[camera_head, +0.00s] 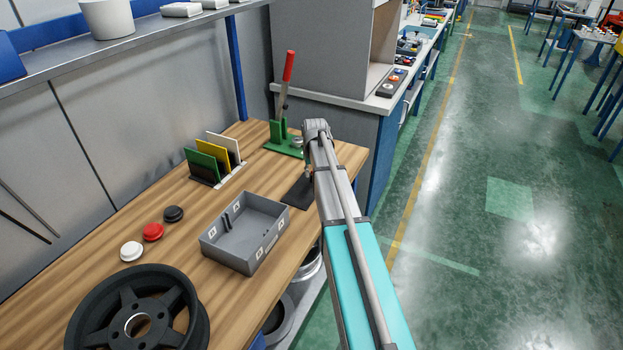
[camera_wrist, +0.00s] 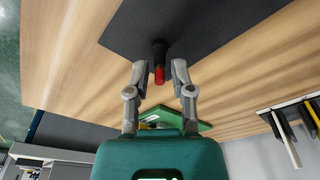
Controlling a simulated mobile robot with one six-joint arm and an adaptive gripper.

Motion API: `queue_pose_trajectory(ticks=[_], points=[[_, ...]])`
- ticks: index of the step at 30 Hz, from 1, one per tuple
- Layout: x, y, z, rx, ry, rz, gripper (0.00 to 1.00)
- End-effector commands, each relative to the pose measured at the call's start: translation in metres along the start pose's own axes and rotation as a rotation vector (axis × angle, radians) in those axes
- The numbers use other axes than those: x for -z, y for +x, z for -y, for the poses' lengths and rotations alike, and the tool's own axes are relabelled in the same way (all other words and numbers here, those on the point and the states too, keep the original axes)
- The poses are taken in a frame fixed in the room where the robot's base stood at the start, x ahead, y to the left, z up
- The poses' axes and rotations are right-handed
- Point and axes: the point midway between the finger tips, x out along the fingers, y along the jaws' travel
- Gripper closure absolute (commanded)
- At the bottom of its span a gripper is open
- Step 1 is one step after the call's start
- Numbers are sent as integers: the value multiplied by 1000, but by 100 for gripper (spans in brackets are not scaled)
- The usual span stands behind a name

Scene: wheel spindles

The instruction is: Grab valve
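The valve (camera_wrist: 159,62), a small black piece with a red end, stands out from a dark mat (camera_wrist: 190,25) in the wrist view. My gripper (camera_wrist: 160,70) is open, with one finger on each side of the valve. A gap shows between each fingertip and the valve, so the fingers do not appear to touch it. In the head view the dark mat (camera_head: 298,193) lies at the bench's right edge, and my arm mostly hides the gripper and the valve.
A grey divided bin (camera_head: 246,232) stands left of the mat. A green lever press with a red handle (camera_head: 288,66) stands behind. Upright coloured plates (camera_head: 214,155), three round caps (camera_head: 153,232) and a black wheel (camera_head: 137,310) are further left. Bare wood surrounds the mat.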

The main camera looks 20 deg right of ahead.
Motion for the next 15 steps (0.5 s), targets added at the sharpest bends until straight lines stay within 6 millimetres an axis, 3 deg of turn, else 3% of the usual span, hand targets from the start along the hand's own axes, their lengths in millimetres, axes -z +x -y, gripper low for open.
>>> queue_pose_trajectory(ticks=[1,3,15], points=[[0,0,0,0,0,0,88],[0,0,0,0,0,0,100],[0,0,0,0,0,0,100]])
